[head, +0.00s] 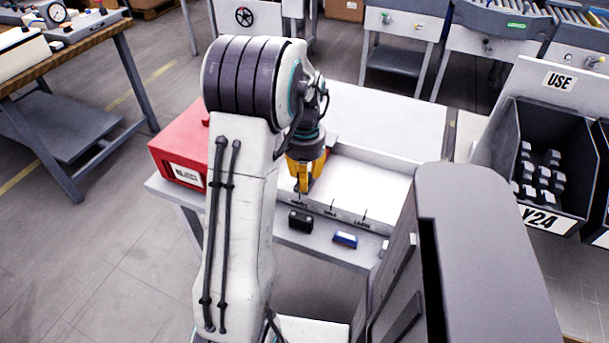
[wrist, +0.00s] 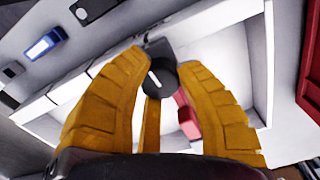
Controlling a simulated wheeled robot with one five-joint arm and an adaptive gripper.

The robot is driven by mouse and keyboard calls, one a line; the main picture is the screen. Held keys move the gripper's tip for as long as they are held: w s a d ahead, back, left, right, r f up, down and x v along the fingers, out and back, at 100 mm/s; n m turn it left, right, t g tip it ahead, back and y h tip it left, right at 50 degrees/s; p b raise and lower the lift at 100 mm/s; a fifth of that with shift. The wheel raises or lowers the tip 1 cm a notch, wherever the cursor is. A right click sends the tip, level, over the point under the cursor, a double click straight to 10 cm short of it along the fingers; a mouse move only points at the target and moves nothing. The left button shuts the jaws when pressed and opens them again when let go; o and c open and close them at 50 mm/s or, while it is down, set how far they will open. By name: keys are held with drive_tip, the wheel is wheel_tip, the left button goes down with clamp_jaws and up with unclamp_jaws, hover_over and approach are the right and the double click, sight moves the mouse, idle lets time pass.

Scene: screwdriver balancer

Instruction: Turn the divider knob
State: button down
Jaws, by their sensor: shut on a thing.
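The divider knob (wrist: 160,80) is dark and round with a white pointer line, seen between my yellow fingers in the wrist view. It sits by a dark block near a divider of the white tray (head: 375,185). My gripper (head: 304,182) points down at the tray's front left and is shut on the knob, with a finger on each side of it. In the head view my fingers hide the knob. A small red piece (wrist: 187,115) lies in the tray beside the right finger in the wrist view.
A black box (head: 300,221) and a blue item (head: 345,239) sit on the table's front ledge. A red case (head: 180,150) stands left of the tray. A dark bin (head: 547,160) of grey parts is at the right. The white surface behind the tray is clear.

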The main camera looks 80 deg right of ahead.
idle(0.4)
drive_tip(key=c, duration=0.8)
unclamp_jaws()
drive_tip(key=shift+c, duration=0.2)
wheel_tip(320, 180, up, 12)
idle(0.6)
